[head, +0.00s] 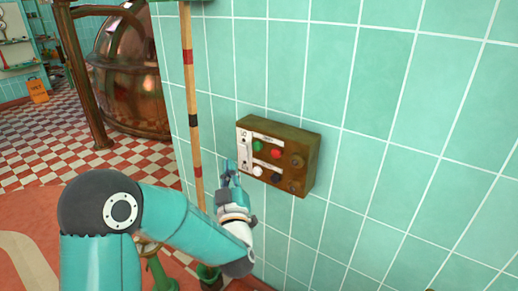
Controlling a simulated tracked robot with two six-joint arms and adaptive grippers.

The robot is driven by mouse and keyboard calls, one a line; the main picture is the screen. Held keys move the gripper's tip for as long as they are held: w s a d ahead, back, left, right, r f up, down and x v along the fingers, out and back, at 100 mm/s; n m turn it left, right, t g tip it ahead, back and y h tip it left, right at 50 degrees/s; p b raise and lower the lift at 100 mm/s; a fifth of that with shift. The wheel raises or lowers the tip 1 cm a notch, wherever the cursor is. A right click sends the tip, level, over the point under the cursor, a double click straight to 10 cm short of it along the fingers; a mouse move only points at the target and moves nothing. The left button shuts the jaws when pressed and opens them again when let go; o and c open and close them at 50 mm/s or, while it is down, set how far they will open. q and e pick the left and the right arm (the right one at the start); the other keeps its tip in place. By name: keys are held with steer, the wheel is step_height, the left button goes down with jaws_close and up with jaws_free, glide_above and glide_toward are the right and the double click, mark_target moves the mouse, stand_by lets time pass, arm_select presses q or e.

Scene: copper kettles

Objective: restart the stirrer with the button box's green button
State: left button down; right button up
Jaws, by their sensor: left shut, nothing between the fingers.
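The button box (308,158) is a brown, worn box fixed to the green tiled wall. Its green button (257,146) is at the upper left of its face, with a red button (276,154) to its right. A white button (257,171) and a dark button (275,178) sit below, and brown knobs are at the right. My left gripper (230,170) is shut and empty, just left of the box's lower left corner and below the green button. It looks apart from the green button. My right gripper is out of view.
A striped pole (188,90) stands upright left of the box, close to my left gripper. A large copper kettle (128,75) stands behind at the upper left. An orange sign (37,91) stands on the checkered floor. The wall right of the box is bare.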

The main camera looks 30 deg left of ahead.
mark_target(257, 147)
arm_select(q)
steer(key=w+p, duration=0.1)
steer(key=w, duration=0.7)
steer(key=shift+d, duration=0.35)
stand_by(1.0)
steer(key=shift+w, duration=0.4)
